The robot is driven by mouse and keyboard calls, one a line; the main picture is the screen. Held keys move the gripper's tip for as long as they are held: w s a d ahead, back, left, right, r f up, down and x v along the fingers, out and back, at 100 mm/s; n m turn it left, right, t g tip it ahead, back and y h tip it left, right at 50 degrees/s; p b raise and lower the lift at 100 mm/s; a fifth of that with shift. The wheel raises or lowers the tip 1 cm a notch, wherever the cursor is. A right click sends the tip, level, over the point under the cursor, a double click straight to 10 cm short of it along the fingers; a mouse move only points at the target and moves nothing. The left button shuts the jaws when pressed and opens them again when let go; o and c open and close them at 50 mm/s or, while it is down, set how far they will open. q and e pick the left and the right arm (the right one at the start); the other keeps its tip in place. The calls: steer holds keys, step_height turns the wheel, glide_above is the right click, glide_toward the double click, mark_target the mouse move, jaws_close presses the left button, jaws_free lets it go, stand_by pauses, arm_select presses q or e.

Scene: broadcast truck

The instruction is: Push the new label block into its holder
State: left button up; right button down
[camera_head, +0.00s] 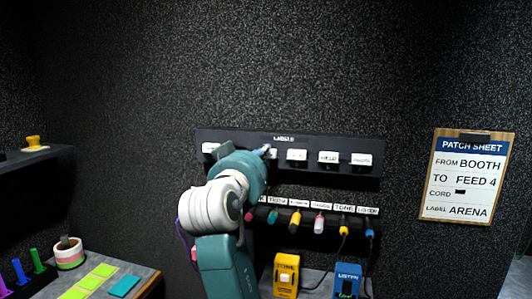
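A black label rail (240,137) marked "LABELS" is fixed to the dark back wall, with several white label blocks along it. One block (210,148) is at the left end. Another block (271,154) is just right of my arm, partly covered. Blocks farther right (297,155), (329,157), (361,159) carry dark print too small to read surely. My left arm rises in front of the rail. The tip of my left gripper (263,150) just shows at the partly covered block; its fingers are mostly hidden, and contact cannot be told. My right gripper is not in view.
A patch sheet (468,205) on the right reads FROM BOOTH, TO FEED 4, LABEL ARENA. Coloured plugs (319,222) hang below the rail. A yellow box (286,277) and blue box (347,281) stand lower. Green cards (104,270) and a tape roll (69,253) lie left.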

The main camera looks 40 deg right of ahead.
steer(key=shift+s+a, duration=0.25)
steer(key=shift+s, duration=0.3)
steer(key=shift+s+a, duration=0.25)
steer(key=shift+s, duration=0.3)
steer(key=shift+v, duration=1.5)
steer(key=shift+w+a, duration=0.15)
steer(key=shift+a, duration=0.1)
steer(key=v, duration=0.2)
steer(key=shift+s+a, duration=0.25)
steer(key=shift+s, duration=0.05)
